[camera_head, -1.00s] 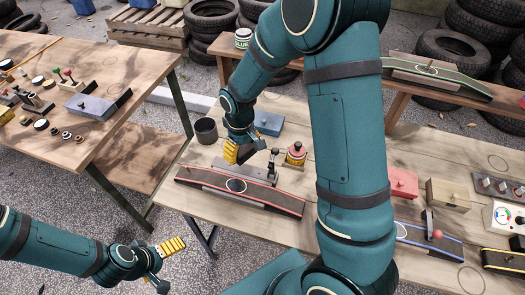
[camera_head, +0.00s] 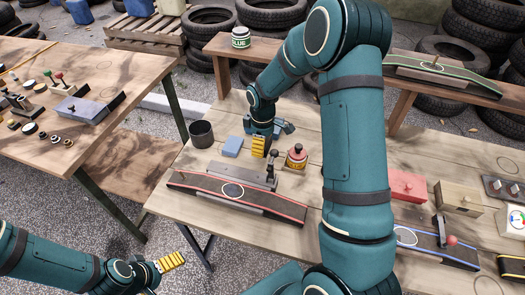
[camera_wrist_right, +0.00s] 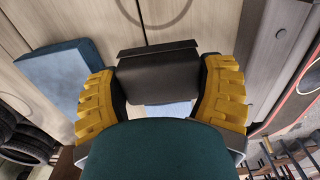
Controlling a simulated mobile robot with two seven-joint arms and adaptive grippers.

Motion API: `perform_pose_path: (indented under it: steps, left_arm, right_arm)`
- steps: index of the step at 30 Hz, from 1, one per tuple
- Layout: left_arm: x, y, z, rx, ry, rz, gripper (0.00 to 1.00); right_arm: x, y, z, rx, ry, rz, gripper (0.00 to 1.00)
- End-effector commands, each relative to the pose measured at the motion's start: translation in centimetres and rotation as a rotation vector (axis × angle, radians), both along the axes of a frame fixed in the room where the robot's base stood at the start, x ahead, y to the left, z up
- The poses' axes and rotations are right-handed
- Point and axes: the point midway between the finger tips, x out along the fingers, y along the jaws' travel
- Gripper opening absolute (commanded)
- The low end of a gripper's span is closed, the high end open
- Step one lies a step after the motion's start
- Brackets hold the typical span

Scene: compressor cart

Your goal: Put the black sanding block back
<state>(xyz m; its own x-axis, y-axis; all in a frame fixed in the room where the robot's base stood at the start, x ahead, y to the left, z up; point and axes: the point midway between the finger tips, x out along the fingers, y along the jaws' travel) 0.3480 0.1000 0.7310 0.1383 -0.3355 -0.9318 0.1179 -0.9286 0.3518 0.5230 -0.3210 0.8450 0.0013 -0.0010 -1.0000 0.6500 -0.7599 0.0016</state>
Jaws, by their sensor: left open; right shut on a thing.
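The black sanding block (camera_wrist_right: 158,75) shows in the right wrist view between the two yellow fingers of my right gripper (camera_wrist_right: 165,92), which is shut on it. In the head view my right gripper (camera_head: 262,147) is over the back left of the middle table, and the block is mostly hidden there. A blue box (camera_head: 286,128) is partly hidden behind the gripper; a blue box (camera_wrist_right: 62,82) shows left of the fingers in the wrist view. A flat blue piece (camera_head: 232,146) lies left of the gripper. My left gripper (camera_head: 172,274) is open and empty at lower left.
A black arched track (camera_head: 205,183) with a grey base lies in front of my right gripper. A dark cup (camera_head: 201,134) stands left, a red-and-yellow pot (camera_head: 297,157) right. A red box (camera_head: 404,186) and wooden box (camera_head: 458,197) stand farther right. A glue tin (camera_head: 241,38) is behind.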

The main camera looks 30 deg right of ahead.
Motion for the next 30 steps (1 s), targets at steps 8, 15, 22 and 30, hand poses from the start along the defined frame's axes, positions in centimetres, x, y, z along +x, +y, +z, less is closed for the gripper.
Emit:
perform_pose_path:
  steps: [8,15,22,30]
  left_arm:
    - [0.2,0.0,-0.9,0.001,-0.004,0.0,1.0]
    - [0.2,0.0,-0.8,0.0,-0.004,0.001,1.0]
    - [0.2,0.0,-1.0,0.001,-0.005,0.002,1.0]
    - [0.2,0.0,-0.9,0.001,-0.005,0.002,1.0]
  right_arm:
    - [0.0,0.0,-3.4,-0.001,0.001,-0.001,0.34]
    - [0.0,0.0,-3.3,-0.001,-0.001,-0.001,0.34]
    - [0.0,0.0,-3.6,0.0,0.0,-0.001,1.0]
    - [0.0,0.0,-3.5,0.0,0.0,-0.001,1.0]
